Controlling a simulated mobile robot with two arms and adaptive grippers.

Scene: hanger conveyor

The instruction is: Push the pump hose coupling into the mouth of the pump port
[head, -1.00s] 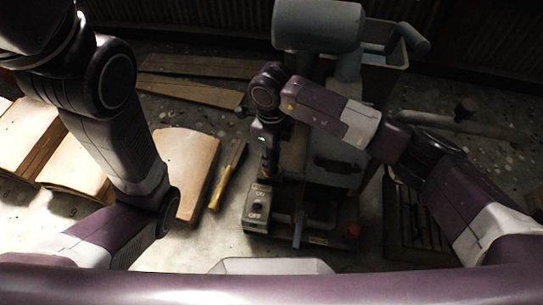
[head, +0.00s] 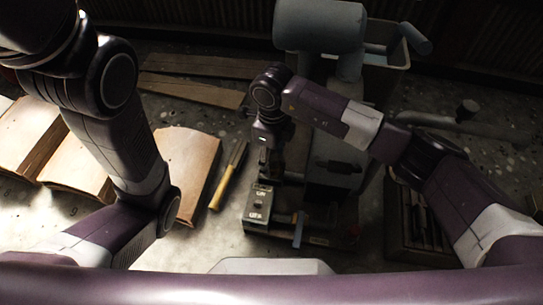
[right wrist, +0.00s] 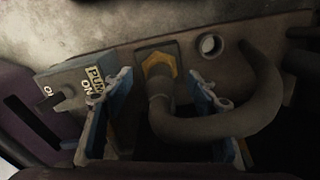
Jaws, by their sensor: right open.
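The hose coupling, a yellow hex collar (right wrist: 158,64) on a dark hose (right wrist: 228,122), shows in the right wrist view, on a dark square plate. I cannot tell how deep it sits. A round open mouth with a pale rim (right wrist: 210,45) lies to its right. The hose bends below and curls up to the right. My right gripper (right wrist: 158,112) is open, its blue-padded fingers on either side of the hose, apart from the collar. In the head view my right gripper (head: 268,162) points down over the machine. My left gripper is outside the view.
A floor grate (head: 415,222) is at right.

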